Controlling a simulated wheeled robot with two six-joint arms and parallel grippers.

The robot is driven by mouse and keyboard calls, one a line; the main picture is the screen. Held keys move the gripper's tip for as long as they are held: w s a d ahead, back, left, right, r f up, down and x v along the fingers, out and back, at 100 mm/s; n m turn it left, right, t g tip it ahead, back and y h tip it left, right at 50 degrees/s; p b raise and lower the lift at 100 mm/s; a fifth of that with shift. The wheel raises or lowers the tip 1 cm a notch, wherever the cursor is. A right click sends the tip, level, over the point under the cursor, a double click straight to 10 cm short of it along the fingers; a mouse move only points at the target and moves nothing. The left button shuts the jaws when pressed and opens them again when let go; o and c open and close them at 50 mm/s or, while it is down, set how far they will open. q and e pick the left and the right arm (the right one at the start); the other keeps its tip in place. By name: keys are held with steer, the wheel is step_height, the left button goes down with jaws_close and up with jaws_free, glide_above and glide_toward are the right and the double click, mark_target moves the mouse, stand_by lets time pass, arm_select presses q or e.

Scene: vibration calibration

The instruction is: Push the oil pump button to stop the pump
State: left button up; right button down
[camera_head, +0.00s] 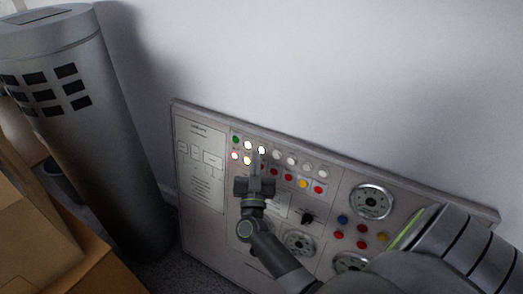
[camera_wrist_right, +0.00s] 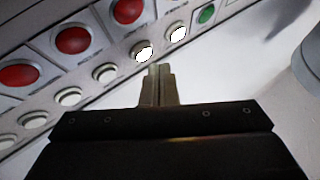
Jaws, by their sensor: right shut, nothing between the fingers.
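The control panel (camera_head: 200,215) leans against the wall, with rows of coloured buttons near its top. I cannot read which button is the oil pump's. A green button (camera_head: 236,139) is at the left of the upper row, followed by two bright white buttons (camera_head: 261,150) and several dull white ones. In the right wrist view the gripper tips (camera_wrist_right: 157,70) are close to a lit white button (camera_wrist_right: 143,53); contact cannot be told.
Round dials (camera_head: 372,201) and a black knob (camera_head: 307,218) are on the panel's right and lower parts. A grey cylinder (camera_head: 120,150) stands left of the panel. Cardboard boxes (camera_head: 45,225) are at the lower left. The wall above the panel is bare.

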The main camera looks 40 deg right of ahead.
steer(key=shift+d, duration=0.15)
steer(key=shift+w+d+f, duration=0.1)
steer(key=shift+w+d, duration=0.05)
steer(key=shift+d, duration=0.1)
steer(key=shift+w+d+p, duration=0.15)
steer(key=shift+d+p, duration=0.15)
steer(key=shift+d, duration=0.05)
stand_by(0.6)
steer(key=shift+a, duration=0.1)
steer(key=shift+s+a+p, duration=0.35)
steer(key=shift+a+p, duration=0.1)
steer(key=shift+a, duration=0.2)
steer(key=shift+a, duration=0.1)
steer(key=a, duration=0.1)
steer(key=s+a+p, duration=0.1)
steer(key=a, duration=0.1)
steer(key=a+r, duration=0.1)
steer(key=shift+s+a+r+p, duration=0.1)
steer(key=shift+s+a+p, duration=0.05)
steer(key=shift+s+p, duration=0.25)
